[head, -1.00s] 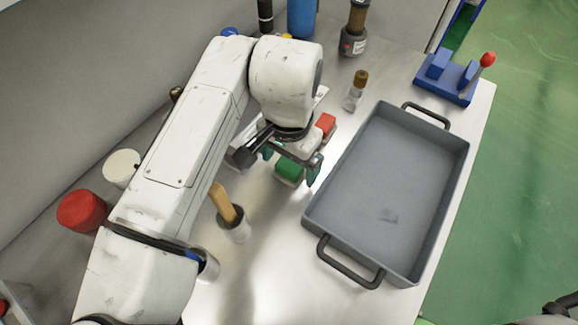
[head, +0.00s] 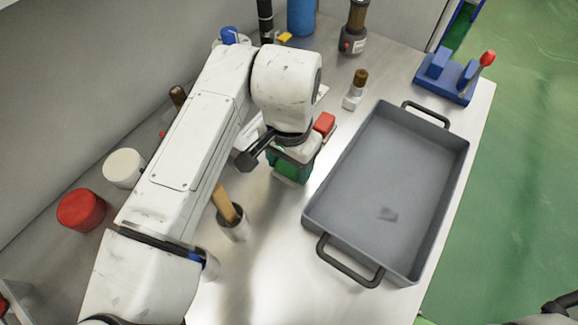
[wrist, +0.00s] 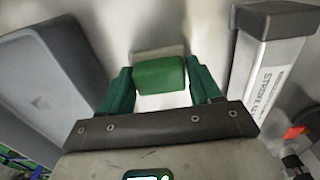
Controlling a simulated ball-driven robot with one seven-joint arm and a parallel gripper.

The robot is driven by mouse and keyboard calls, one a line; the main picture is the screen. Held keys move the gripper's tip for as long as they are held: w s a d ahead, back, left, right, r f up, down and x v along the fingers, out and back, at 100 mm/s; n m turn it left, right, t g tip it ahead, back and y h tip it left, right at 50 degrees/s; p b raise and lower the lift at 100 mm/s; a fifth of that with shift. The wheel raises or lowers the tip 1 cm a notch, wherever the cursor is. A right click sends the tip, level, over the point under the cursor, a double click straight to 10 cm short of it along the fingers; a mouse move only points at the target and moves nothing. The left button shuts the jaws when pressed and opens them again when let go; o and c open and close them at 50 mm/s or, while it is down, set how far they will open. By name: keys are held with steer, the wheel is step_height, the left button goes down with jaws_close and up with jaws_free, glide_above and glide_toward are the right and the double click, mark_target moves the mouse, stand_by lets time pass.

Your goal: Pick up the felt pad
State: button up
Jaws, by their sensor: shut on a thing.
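The felt pad (head: 286,168) appears as a small green block with a pale base, on the metal bench left of the grey tray. It also shows in the wrist view (wrist: 160,76), between the two green fingers. My gripper (head: 289,172) points down over it and is shut on it, one finger on each side. In the head view my wrist and fingers hide part of the pad. Whether the pad touches the bench cannot be told.
A deep grey tray (head: 312,218) with black handles stands to the right. A red block (head: 324,123) sits close behind the gripper. A small brown-capped bottle (head: 355,90) stands farther back.

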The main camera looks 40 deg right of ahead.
steer(key=shift+c, duration=0.5)
steer(key=shift+r, duration=0.15)
steer(key=shift+r, duration=0.2)
step_height(320, 180, up, 2)
steer(key=shift+r, duration=0.1)
steer(key=s+d+r, duration=0.1)
steer(key=s+r, duration=0.9)
steer(key=s, duration=0.4)
steer(key=shift+d, duration=0.35)
